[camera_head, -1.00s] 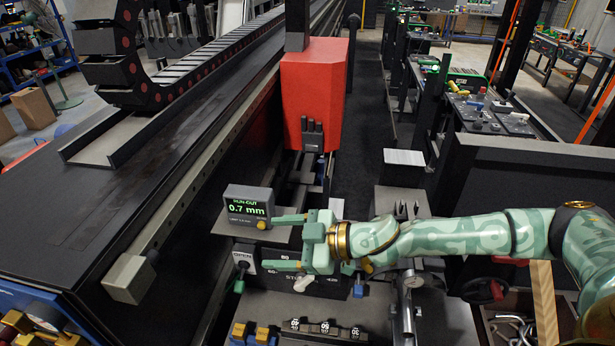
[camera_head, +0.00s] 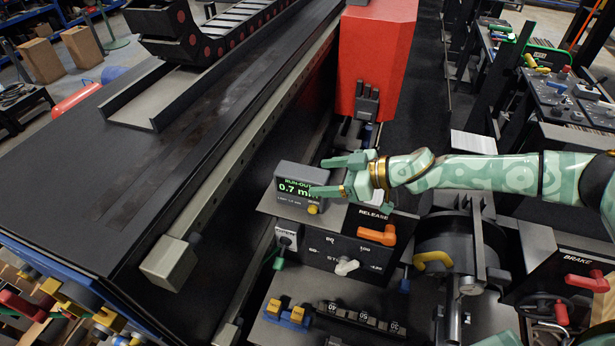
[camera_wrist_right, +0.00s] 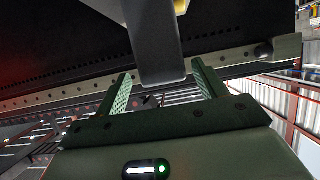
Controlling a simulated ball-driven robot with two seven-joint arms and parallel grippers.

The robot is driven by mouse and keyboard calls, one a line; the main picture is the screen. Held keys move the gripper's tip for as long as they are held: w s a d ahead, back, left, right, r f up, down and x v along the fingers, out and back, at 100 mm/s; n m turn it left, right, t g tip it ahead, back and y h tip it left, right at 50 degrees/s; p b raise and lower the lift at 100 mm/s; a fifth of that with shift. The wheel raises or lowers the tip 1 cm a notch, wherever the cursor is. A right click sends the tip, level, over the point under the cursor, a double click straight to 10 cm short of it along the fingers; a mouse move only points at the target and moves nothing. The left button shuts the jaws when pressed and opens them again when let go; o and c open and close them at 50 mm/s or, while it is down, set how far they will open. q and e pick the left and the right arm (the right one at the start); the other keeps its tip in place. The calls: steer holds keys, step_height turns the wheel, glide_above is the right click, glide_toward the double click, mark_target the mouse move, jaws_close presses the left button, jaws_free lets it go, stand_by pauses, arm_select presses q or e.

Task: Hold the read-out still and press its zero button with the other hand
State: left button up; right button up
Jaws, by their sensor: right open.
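The read-out (camera_head: 291,198) is a small grey box with a green "RUN-OUT 0.7 mm" display, set on the machine's front panel. Its yellow button (camera_head: 312,209) is at the lower right of its face. My right gripper (camera_head: 323,177) is open at the read-out's right side, its fingers overlapping that edge and hiding the end of the reading. In the right wrist view the grey read-out (camera_wrist_right: 155,45) stands between and ahead of the two spread fingers (camera_wrist_right: 164,88), with a gap on each side. I cannot tell whether a finger touches it.
Below the read-out is a panel with a white knob (camera_head: 346,267) and an orange release lever (camera_head: 377,235). A yellow lever (camera_head: 433,261) is to the right. A red block (camera_head: 378,50) stands behind. A long grey rail (camera_head: 250,130) runs to the left.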

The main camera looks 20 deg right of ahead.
mark_target(307, 179)
steer(key=x, duration=0.3)
steer(key=shift+a+f, duration=0.1)
steer(key=shift+a, duration=0.4)
steer(key=shift+w+a+f, duration=0.25)
steer(key=shift+w+a, duration=0.2)
arm_select(q)
steer(key=shift+w, duration=0.35)
arm_select(e)
steer(key=shift+s, duration=0.1)
steer(key=c, duration=1.2)
arm_select(q)
steer(key=shift+w, duration=0.15)
